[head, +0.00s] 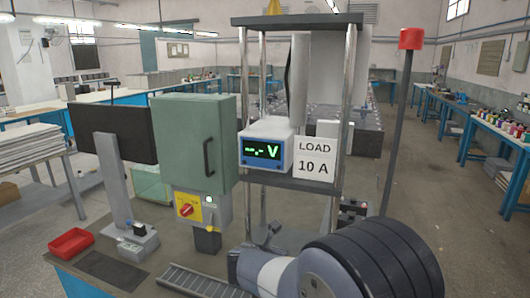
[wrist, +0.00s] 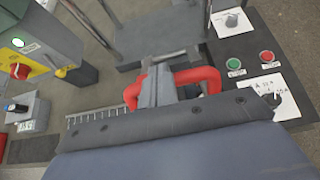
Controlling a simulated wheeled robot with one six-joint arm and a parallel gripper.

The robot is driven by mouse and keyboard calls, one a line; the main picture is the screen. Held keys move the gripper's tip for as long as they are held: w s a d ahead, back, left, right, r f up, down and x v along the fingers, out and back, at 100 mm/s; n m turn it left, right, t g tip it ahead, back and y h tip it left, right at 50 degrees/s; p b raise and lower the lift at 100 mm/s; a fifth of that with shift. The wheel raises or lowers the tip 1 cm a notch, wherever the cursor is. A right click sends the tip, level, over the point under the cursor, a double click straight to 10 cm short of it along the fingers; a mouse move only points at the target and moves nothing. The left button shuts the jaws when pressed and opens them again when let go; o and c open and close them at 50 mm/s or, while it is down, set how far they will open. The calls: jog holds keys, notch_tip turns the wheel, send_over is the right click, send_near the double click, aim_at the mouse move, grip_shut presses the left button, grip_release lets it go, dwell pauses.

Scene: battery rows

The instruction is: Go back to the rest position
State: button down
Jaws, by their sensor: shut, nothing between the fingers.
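My gripper (wrist: 157,86) shows in the wrist view as grey fingers pressed together with nothing between them. It is above the bench beside a toothed metal strip. Red curved loops (wrist: 205,77) show close around the fingers; I cannot tell what they belong to. In the head view my arm reaches in from the lower right, and the fingers are not clear there. The green cabinet (head: 195,140) and the meter (head: 266,146) with a green display reading V stand behind the arm. A sign (head: 314,158) reads LOAD 10 A.
A yellow switch panel (head: 187,208) with a red knob sits under the cabinet. A red tray (head: 71,243) and dark monitor (head: 112,132) stand at left. Green (wrist: 233,64) and red (wrist: 266,56) buttons are right of my gripper. A metal frame and red-topped pole (head: 398,130) rise nearby.

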jog(key=s+a+f+t+b, duration=0.1)
jog(key=s+f+t+b, duration=0.2)
jog(key=b, duration=0.8)
jog(key=shift+s+a+f+h, duration=0.2)
jog(key=shift+s+f+h, duration=0.2)
jog(key=shift+f, duration=0.5)
jog(key=shift+r, duration=0.15)
